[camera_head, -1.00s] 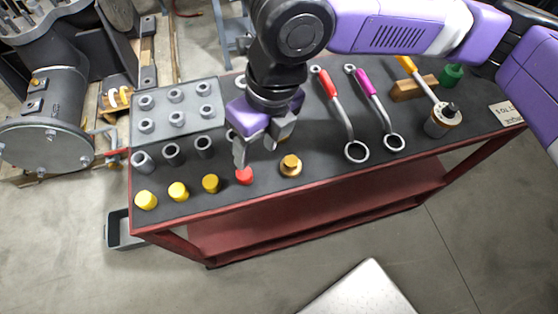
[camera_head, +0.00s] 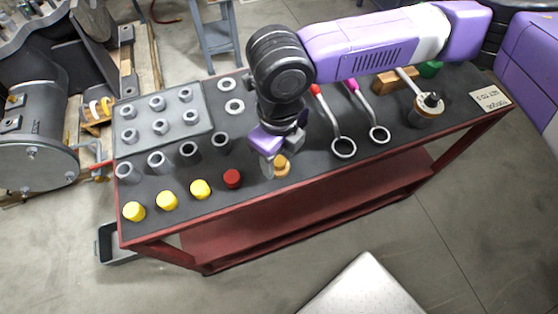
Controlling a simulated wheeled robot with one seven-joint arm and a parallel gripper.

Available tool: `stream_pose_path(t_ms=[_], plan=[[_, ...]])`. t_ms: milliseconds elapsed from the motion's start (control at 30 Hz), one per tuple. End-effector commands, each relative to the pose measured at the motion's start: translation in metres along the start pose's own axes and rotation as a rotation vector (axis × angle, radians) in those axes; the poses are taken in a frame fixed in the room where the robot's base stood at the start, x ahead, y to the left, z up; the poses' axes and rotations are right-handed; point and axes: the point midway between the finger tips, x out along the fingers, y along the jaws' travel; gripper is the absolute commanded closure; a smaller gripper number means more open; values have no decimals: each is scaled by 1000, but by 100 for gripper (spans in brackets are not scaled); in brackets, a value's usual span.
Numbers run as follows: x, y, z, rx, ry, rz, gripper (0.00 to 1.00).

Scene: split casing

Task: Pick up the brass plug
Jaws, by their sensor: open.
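The brass plug (camera_head: 281,166) stands on the dark top of the red workbench, near its front edge and just right of a red cap. It has a round flange with a smaller raised head. My gripper (camera_head: 279,163) is open and points down right over the plug. One finger shows at the plug's left side; the other is partly hidden behind the purple and grey gripper body. I cannot tell whether the fingers touch the plug.
A red cap (camera_head: 232,178) and several yellow caps (camera_head: 167,201) stand left along the front edge. Grey sleeves (camera_head: 190,151) and a grey block (camera_head: 160,121) lie behind them.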

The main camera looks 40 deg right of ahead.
Motion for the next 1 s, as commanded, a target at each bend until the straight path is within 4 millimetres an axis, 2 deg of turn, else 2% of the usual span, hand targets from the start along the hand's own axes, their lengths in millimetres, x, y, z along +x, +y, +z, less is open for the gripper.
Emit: stream_pose_path(t_ms=[200, 467, 833, 1000], plan=[[0, 0, 0, 0, 0, 0, 49], [0, 0, 0, 0, -1, 0, 100], [-1, 0, 0, 0, -1, 0, 100], [-11, 0, 1, 0, -2, 0, 100]])
